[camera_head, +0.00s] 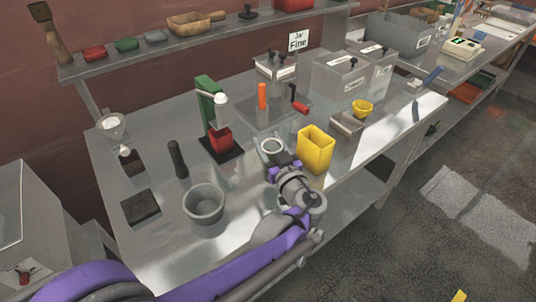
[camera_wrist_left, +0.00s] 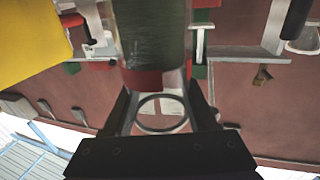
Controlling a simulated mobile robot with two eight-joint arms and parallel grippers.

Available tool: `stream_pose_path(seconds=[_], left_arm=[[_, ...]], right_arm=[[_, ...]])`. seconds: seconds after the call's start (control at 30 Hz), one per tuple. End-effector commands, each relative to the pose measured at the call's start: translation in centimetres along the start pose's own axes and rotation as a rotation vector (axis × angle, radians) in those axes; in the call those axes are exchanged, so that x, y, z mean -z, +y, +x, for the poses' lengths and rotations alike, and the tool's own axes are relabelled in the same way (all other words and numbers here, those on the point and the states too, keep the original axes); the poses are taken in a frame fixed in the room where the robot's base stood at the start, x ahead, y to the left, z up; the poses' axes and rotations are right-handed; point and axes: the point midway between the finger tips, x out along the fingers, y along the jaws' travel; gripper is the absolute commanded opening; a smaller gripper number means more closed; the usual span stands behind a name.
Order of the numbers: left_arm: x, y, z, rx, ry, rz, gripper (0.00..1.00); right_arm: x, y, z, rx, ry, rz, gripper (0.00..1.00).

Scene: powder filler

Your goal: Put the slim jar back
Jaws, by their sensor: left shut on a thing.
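The slim jar (camera_head: 271,146) shows in the head view as a round, pale-rimmed open top at my left gripper, left of the yellow container. My left gripper (camera_head: 276,170) is shut on it. In the left wrist view the jar (camera_wrist_left: 152,35) is a dark, see-through cylinder, and the left gripper's (camera_wrist_left: 162,100) black fingers are on both its sides. The gripper hides the jar's lower part in the head view, so I cannot tell whether it touches the table. My right gripper is in neither view.
A yellow container (camera_head: 315,150) stands close to the right of the jar. A grey bowl (camera_head: 204,203) stands to the left. A "Jar Fine" sign (camera_head: 298,40) stands at the back.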

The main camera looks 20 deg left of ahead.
Motion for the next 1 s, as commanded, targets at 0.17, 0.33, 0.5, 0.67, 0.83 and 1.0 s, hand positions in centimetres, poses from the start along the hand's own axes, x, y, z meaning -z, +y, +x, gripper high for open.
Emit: stream_pose_path(seconds=[0.17, 0.33, 0.5, 0.67, 0.83, 1.0], left_arm=[[-2.7, 0.0, 0.0, 0.0, 0.0, 0.0, 0.0], [-3.4, 0.0, 0.0, 0.0, 0.0, 0.0, 0.0], [-3.4, 0.0, 0.0, 0.0, 0.0, 0.0, 0.0], [-3.7, 0.0, 0.0, 0.0, 0.0, 0.0, 0.63], [-3.6, 0.0, 0.0, 0.0, 0.0, 0.0, 0.88], [-3.6, 0.0, 0.0, 0.0, 0.0, 0.0, 0.88]], right_arm=[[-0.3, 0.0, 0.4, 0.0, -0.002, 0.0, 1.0], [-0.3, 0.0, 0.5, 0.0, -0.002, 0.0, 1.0], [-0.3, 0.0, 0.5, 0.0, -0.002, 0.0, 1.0], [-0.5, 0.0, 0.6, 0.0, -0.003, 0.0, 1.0], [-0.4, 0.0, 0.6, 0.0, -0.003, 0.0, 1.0], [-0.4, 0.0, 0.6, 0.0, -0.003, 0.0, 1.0]])
